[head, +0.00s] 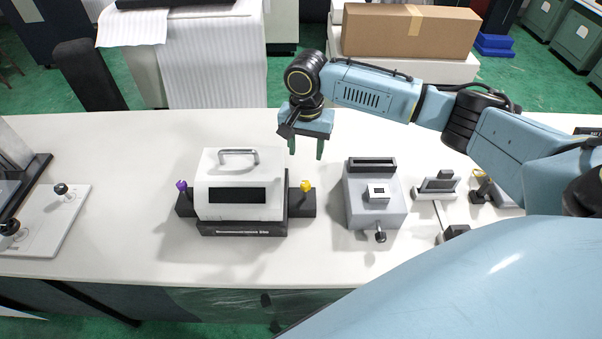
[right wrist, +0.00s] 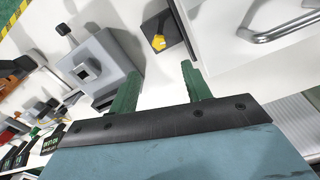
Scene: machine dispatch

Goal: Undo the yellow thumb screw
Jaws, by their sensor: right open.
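The yellow thumb screw (head: 306,186) stands on the dark block at the right side of the white machine (head: 240,175). A purple thumb screw (head: 182,185) stands on the block at the machine's left side. My right gripper (head: 306,156) is open and empty, its green fingers pointing down above and behind the yellow screw, apart from it. In the right wrist view the yellow screw (right wrist: 158,42) shows beyond the open fingers (right wrist: 160,85). My left gripper is not in view.
A grey device (head: 375,205) with a front knob stands right of the machine. Small fixtures (head: 437,187) stand farther right. A white plate with black knobs (head: 50,220) lies at the left. The table (head: 130,140) is clear behind the machine.

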